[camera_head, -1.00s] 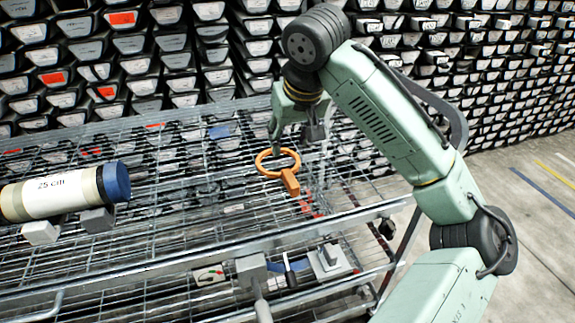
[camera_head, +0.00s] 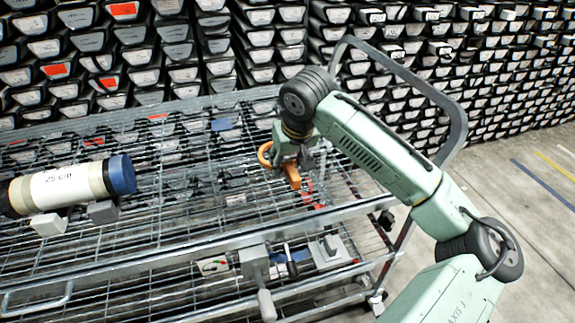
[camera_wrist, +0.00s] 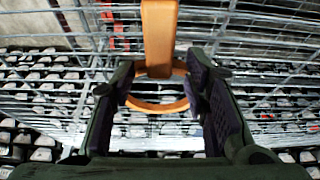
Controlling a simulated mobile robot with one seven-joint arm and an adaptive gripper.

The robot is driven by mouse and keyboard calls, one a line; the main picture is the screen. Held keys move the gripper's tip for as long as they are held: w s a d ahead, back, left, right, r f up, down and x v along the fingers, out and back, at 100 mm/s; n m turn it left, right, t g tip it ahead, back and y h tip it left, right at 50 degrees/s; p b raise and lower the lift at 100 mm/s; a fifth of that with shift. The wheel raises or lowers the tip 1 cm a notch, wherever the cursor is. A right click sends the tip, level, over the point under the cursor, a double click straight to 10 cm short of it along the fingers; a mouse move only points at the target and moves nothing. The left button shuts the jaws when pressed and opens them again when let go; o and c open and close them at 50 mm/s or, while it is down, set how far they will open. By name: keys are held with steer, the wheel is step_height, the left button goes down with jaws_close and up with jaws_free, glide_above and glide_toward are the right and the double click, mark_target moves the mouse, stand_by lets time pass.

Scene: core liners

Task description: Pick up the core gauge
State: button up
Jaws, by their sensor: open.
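The core gauge is an orange ring with a block-like handle (camera_head: 292,176). In the head view it is at the right part of the wire cart's top shelf, its ring partly hidden by my gripper (camera_head: 290,163). In the wrist view the gauge (camera_wrist: 159,40) reaches down from the top edge, with its handle above and the lower arc of its ring between my fingers. My gripper (camera_wrist: 160,95) is open, with one dark finger on each side of the ring. I cannot tell whether either finger touches it.
A cream core cylinder with a blue cap (camera_head: 75,186) rests on grey blocks at the shelf's left. The wire cart (camera_head: 180,247) has a lower shelf holding small tools and a grey block (camera_head: 330,252). Racks of labelled core trays (camera_head: 185,50) fill the back. Bare floor lies to the right.

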steer(key=shift+c, duration=0.3)
jaws_close()
stand_by(0.3)
